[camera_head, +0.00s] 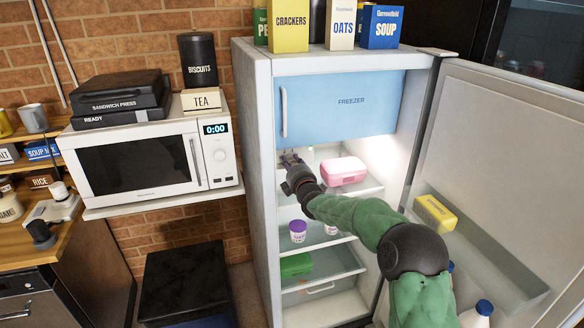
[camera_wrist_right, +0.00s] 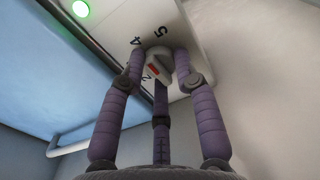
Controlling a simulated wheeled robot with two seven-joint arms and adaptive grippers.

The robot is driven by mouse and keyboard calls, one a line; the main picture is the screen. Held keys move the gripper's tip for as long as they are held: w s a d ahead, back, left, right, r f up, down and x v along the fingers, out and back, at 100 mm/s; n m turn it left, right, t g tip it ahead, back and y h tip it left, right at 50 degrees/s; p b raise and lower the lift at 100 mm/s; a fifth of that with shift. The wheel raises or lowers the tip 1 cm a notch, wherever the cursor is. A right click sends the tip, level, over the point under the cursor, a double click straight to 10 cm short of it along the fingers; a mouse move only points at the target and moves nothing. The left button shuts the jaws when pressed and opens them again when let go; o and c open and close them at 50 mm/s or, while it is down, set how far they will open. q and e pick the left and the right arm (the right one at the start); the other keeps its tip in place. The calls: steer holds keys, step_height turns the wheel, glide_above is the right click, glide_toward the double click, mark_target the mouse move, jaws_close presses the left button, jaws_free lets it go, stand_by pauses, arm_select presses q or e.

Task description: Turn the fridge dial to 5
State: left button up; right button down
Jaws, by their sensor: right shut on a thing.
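The white fridge (camera_head: 256,130) stands with its door (camera_head: 490,140) swung open to the right. In the wrist view the round grey-white dial (camera_wrist_right: 158,58) sits on a pale panel (camera_wrist_right: 130,22), with printed figures around it, among them 5, 4 and 2. A red mark on the dial lies on its lower-left side, nearer the 2 than the 5; its exact setting is hard to read. My right gripper (camera_head: 291,160) reaches into the fridge below the freezer door, and its fingers (camera_wrist_right: 160,68) are shut around the dial. The head view does not show the dial clearly. My left gripper is out of view.
The blue freezer door (camera_head: 350,105) is shut just above my right gripper. A pink box (camera_head: 343,170) sits close to its right on a shelf. A purple tub (camera_head: 298,231) stands lower down. A microwave (camera_head: 150,160) is left of the fridge.

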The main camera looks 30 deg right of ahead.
steer(key=m, duration=0.2)
steer(key=m+b, duration=0.1)
steer(key=m, duration=0.3)
steer(key=shift+w+a+f+m+b, duration=0.1)
steer(key=shift+a+f+m+b, duration=0.15)
steer(key=shift+a+m+b, duration=0.15)
steer(key=shift+r, duration=0.15)
steer(key=c, duration=1)
jaws_free()
steer(key=shift+o, duration=0.4)
steer(key=shift+w+a+r, duration=0.1)
steer(key=v, duration=1.2)
steer(key=shift+d, duration=0.2)
